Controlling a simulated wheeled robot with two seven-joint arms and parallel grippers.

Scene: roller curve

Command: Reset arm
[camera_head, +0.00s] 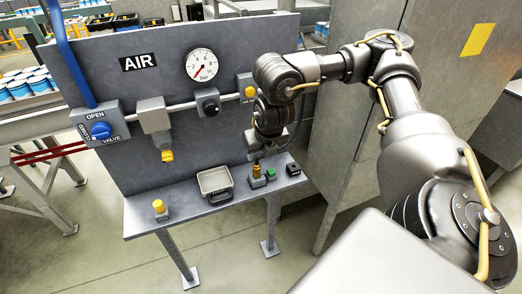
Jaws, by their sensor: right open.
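My right arm comes in from the right and bends down in front of the grey panel (215,110). Whether the fingers touch that fitting cannot be told at this size. I see nothing held between them. My left gripper is not in view.
The panel bears an AIR sign, a round gauge (201,65), a blue valve (100,130) and pipe fittings. A grey cabinet (345,140) stands close on the right.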

